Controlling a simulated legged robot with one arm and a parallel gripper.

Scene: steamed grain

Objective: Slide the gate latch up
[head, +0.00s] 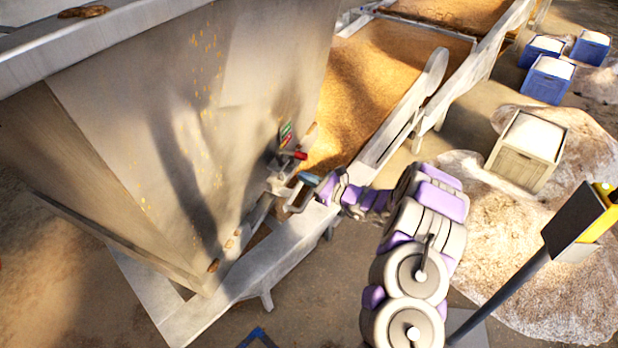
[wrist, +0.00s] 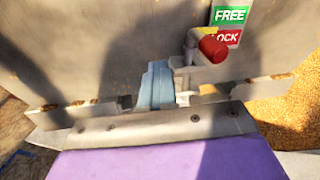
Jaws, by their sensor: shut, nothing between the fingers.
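The gate latch has a red knob (head: 300,155) on a short metal arm, low on the hopper's face. In the wrist view the red knob (wrist: 212,48) overlaps the left side of the red LOCK part of a label (wrist: 229,25); the green FREE part is above it. My gripper (head: 309,178) is shut and empty, just below and right of the knob in the head view. In the wrist view its blue-grey fingers (wrist: 157,85) are left of and below the knob. They look apart from it, but the depth gap is hard to judge.
The large metal hopper (head: 130,130) fills the left. A grain-filled trough (head: 375,85) lies behind my arm. A wooden crate (head: 527,150), blue crates (head: 547,80) and grain heaps stand right. A post-mounted box (head: 580,222) is at the near right.

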